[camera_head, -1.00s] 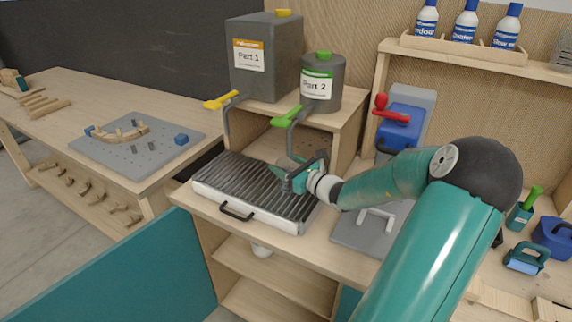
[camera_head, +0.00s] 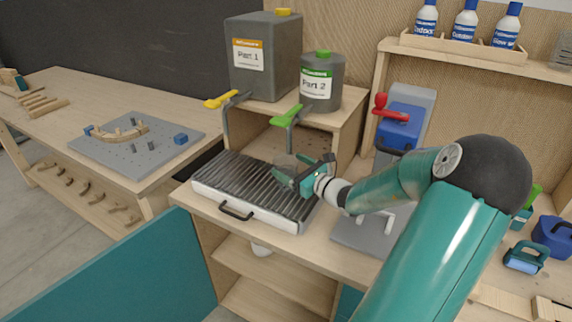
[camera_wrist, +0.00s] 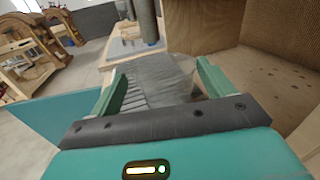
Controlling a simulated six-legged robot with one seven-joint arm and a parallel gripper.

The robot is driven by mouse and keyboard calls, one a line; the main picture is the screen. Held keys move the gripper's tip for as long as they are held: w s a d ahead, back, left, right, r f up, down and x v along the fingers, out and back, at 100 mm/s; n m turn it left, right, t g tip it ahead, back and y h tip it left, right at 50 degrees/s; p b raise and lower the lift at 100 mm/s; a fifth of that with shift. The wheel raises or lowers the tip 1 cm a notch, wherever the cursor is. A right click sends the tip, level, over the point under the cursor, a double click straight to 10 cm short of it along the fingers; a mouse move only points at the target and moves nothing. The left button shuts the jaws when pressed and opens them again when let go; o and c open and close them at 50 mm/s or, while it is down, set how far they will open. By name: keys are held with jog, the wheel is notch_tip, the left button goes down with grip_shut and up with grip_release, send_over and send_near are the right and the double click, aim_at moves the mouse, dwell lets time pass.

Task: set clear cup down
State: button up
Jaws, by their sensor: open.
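The clear cup (camera_head: 284,162) shows as a faint, see-through shape over the ribbed grate of the drip tray (camera_head: 231,208), below the green tap (camera_head: 287,115). My gripper (camera_head: 288,178) is open at the cup, with its fingers pointing left and partly covering it. In the wrist view, the two green fingers (camera_wrist: 162,75) stand apart, and the cup (camera_wrist: 178,70) shows faintly between and beyond them. The cup's base is hard to make out, and I cannot tell whether a finger touches it.
The grey Part 1 can (camera_head: 264,80) and Part 2 can (camera_head: 322,90) stand on a shelf behind the tray. A blue device with a red handle (camera_head: 398,125) stands to the right. A workbench with a grey pegboard (camera_head: 150,160) is at left.

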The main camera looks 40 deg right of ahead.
jog(key=s, duration=0.9)
jog(key=w+a+n+g+y, duration=0.25)
jog(key=a+n+g, duration=0.5)
jog(key=a, duration=0.65)
jog(key=w+a+n+g+y, duration=0.1)
jog(key=a+n+g+y, duration=0.3)
jog(key=a+n, duration=0.8)
jog(key=s+a+r+n+h, duration=0.7)
jog(key=s+a+n, duration=0.3)
jog(key=n, duration=0.5)
jog(key=shift+s+a+r+g, duration=0.2)
jog(key=shift+a+r+g, duration=0.35)
jog(key=shift+a, duration=0.4)
jog(key=shift+n, duration=0.25)
